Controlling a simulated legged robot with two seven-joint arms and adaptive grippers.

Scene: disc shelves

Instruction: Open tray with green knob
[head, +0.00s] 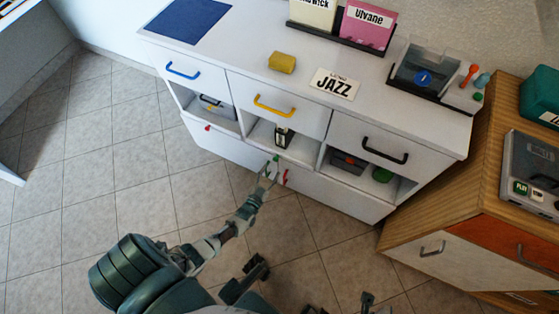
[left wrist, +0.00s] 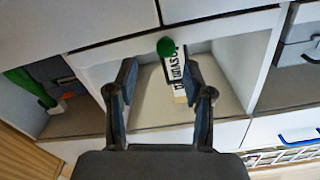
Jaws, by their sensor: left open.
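A small round green knob (head: 276,158) stands out at the lower edge of the white cabinet's middle open compartment. It also shows in the left wrist view (left wrist: 166,47), in front of a dark item with a white lettered label (left wrist: 179,72). My left gripper (head: 269,168) reaches up to the cabinet front, close to the knob. In the left wrist view its two fingers are spread, with the knob seen between and just beyond the tips. The gripper looks empty; I cannot tell whether a finger touches the knob. My right gripper is not in view.
The white cabinet has drawers with blue (head: 183,71), yellow (head: 274,106) and black (head: 385,151) handles above open compartments. A wooden cabinet (head: 440,205) stands at the right. The tiled floor at left is clear.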

